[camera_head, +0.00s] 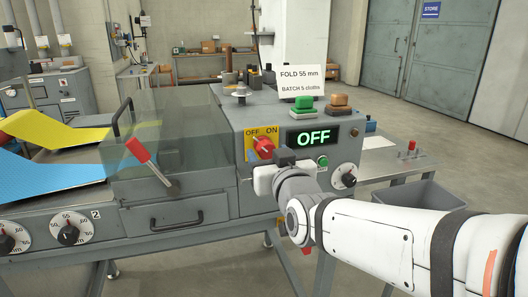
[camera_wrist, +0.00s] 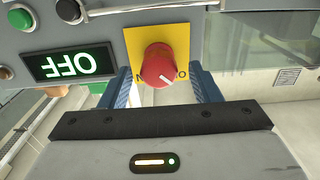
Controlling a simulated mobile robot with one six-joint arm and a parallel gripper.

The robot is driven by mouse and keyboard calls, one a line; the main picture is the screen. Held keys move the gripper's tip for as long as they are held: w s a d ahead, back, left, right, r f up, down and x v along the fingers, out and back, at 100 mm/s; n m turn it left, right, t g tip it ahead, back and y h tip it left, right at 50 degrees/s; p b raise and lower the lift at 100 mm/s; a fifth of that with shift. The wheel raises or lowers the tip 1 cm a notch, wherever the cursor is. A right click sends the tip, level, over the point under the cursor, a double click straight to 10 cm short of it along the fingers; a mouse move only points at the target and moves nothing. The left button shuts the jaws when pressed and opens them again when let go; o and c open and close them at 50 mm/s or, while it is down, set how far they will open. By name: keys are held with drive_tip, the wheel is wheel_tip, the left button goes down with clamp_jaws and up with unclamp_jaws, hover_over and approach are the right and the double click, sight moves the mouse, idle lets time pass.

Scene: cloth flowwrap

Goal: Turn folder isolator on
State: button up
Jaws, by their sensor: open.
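The folder isolator is a red rotary knob (camera_head: 264,147) on a yellow plate (camera_head: 249,141) marked OFF and ON, on the grey machine's front panel. In the wrist view, which is upside down, the knob (camera_wrist: 158,66) has a white mark pointing to the lower right, the OFF side. The plate's labels are partly hidden there. The display (camera_head: 313,137) beside it reads OFF in green. My gripper (camera_wrist: 165,88) is open, with its blue fingers on either side of the knob in the wrist view. I cannot tell whether they touch it.
A red-handled lever (camera_head: 139,151) and a clear guard (camera_head: 160,125) are on the left. A sign (camera_head: 300,80) and green and orange buttons stand on top. A grey bin (camera_head: 425,195) is at right.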

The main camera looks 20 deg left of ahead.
drive_tip(key=shift+x, duration=1.3)
drive_tip(key=shift+c, duration=0.4)
